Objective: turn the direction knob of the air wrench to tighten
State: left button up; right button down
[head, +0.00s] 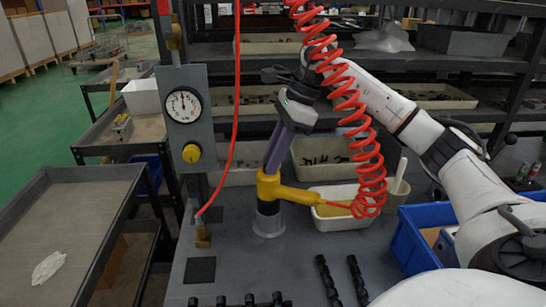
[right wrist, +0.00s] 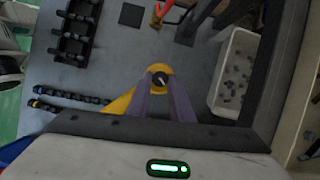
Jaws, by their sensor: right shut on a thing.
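The yellow air wrench (head: 295,194) stands upright in a round grey holder (head: 268,224) on the dark bench, its handle pointing right toward the red coiled hose. In the right wrist view its yellow head carries a small black direction knob (right wrist: 160,80) with a pale pointer mark. My right gripper (head: 269,170) reaches down onto the top of the wrench, its purple-grey fingers shut on the knob. In the right wrist view the fingers (right wrist: 161,85) flank the knob. In the head view the fingers hide the knob. I cannot read its setting labels. My left gripper is not in view.
A grey post with a pressure gauge (head: 183,105) and a yellow regulator knob (head: 191,153) stands left of the wrench. The red coiled hose (head: 352,110) hangs beside my arm. A white bin (head: 336,222) and blue crate (head: 412,240) lie right. Dark shafts (head: 328,280) lie in front.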

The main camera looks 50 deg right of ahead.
jog(key=m, duration=0.2)
jog(key=m+t, duration=0.1)
jog(key=shift+s+a+m+h, duration=0.15)
jog(key=shift+m+h, duration=0.25)
jog(key=m, duration=0.2)
jog(key=m+t+h, duration=0.1)
jog(key=m, duration=0.1)
jog(key=shift+s+a+h, duration=0.1)
jog(key=shift+a+h, duration=0.1)
jog(key=shift+h, duration=0.1)
jog(key=m, duration=0.2)
jog(key=m+h, duration=0.1)
jog(key=m, duration=0.1)
jog(key=m+h+p, duration=0.1)
jog(key=shift+a+r+m, duration=0.1)
jog(key=shift+a+m, duration=0.2)
jog(key=shift+m, duration=0.1)
jog(key=shift+a+m+h, duration=0.15)
jog(key=shift+m+h, duration=0.65)
jog(key=shift+m, duration=1.2)
jog(key=shift+g, duration=0.3)
jog(key=c, duration=1.6)
grip_release()
